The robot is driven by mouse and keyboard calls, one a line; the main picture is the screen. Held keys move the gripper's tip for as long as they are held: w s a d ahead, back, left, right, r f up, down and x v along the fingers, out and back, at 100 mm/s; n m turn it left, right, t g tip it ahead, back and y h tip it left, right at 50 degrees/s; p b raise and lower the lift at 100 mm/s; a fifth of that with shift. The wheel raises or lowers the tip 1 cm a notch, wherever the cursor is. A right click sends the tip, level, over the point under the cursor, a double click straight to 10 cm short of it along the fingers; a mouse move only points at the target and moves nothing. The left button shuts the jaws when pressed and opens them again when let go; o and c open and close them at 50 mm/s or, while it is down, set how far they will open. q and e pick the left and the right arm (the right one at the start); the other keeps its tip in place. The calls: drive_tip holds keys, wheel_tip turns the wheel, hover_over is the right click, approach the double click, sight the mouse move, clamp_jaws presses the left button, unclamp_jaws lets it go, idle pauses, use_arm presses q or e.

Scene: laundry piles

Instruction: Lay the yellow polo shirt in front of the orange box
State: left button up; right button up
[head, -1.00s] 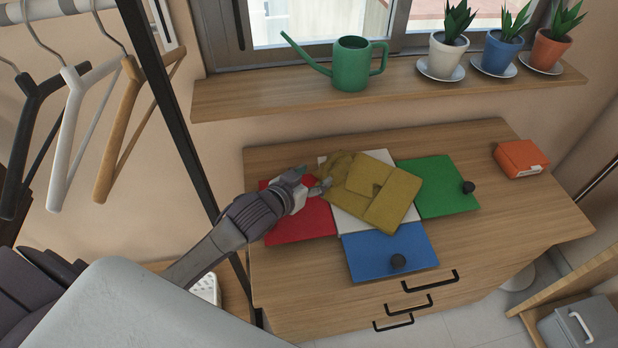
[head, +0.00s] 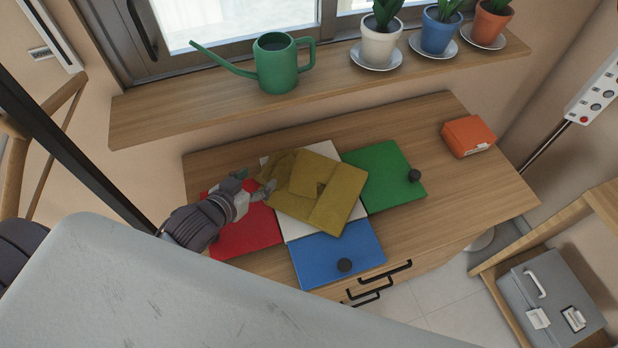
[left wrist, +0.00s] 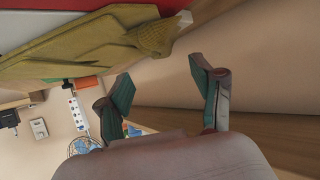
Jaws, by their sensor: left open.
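The yellow polo shirt (head: 336,194) lies folded, slightly turned, over the middle of a folding board with a white panel (head: 294,226). Its bunched left end shows beside my left gripper (head: 255,181). My left gripper is open and empty at that end, above the red panel (head: 246,232). In the left wrist view the shirt (left wrist: 95,45) is at upper left, outside the spread fingers (left wrist: 162,88). The orange box (head: 468,135) stands on the dresser top at the back right, apart from the shirt. My right gripper is not in view.
The board's green panel (head: 378,184) and blue panel (head: 322,262) have black knobs. Bare dresser top (head: 452,195) lies in front of the orange box. A sill with a green watering can (head: 276,68) and potted plants overhangs the back. A rack post stands at left.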

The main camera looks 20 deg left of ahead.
sight(275, 165)
use_arm(q)
drive_tip(key=x, duration=0.3)
drive_tip(key=shift+w, duration=0.2)
drive_tip(key=shift+x, duration=0.9)
drive_tip(key=x, duration=0.3)
drive_tip(key=shift+w+d+f+p, duration=0.1)
drive_tip(key=shift+w+d+p, duration=0.15)
drive_tip(key=shift+w+p, duration=0.15)
drive_tip(key=shift+w+f, duration=0.15)
drive_tip(key=shift+w, duration=0.05)
drive_tip(key=shift+c, duration=0.4)
clamp_jaws()
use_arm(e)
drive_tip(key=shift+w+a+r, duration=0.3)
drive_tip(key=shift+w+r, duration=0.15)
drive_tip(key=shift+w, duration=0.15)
